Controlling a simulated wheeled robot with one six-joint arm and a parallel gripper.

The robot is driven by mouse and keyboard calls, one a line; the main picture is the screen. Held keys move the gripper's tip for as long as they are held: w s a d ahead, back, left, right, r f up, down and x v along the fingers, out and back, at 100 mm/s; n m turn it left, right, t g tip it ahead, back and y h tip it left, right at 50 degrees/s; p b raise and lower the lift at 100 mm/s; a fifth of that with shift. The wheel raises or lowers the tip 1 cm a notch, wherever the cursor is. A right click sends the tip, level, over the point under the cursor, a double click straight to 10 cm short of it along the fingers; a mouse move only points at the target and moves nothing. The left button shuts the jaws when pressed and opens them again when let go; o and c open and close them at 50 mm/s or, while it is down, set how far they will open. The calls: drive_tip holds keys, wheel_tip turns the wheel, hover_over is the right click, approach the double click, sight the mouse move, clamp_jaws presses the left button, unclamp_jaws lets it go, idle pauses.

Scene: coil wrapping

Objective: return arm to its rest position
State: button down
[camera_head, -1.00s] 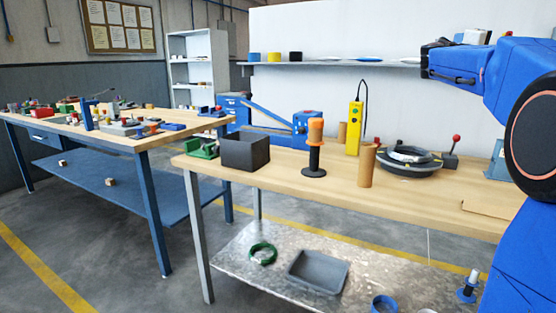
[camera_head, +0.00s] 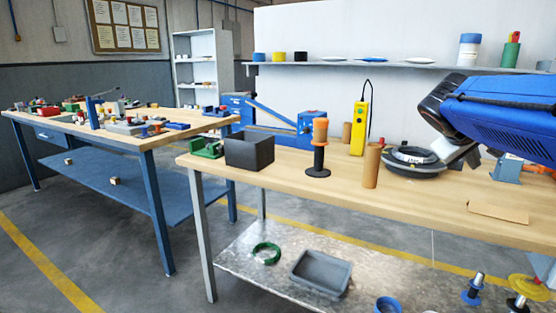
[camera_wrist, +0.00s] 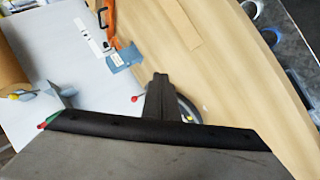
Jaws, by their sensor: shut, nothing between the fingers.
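My gripper (camera_wrist: 160,82) shows in the wrist view as dark fingers closed together, with nothing between them. In the head view my blue arm reaches in from the right, and its black wrist hangs above the right part of the wooden bench (camera_head: 400,200). The fingers are hard to make out there. The black ring-shaped coil holder (camera_head: 412,168) lies on the bench below and left of the wrist. In the wrist view part of a grey ring (camera_wrist: 188,108) shows behind the fingers.
On the bench stand a cardboard tube (camera_head: 371,166), an orange-topped black tool (camera_head: 319,150), a yellow pendant (camera_head: 360,128) and a dark box (camera_head: 249,151). A blue fixture (camera_head: 507,170) is below the arm. A shelf (camera_head: 400,68) with bottles runs behind.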

drive_tip(key=s+a+f+y, duration=0.9)
drive_tip(key=s+a+f, duration=1.1)
drive_tip(key=f, duration=0.5)
drive_tip(key=shift+s+a+g, duration=0.15)
drive_tip(key=shift+a+g, duration=0.15)
drive_tip(key=shift+a, duration=0.95)
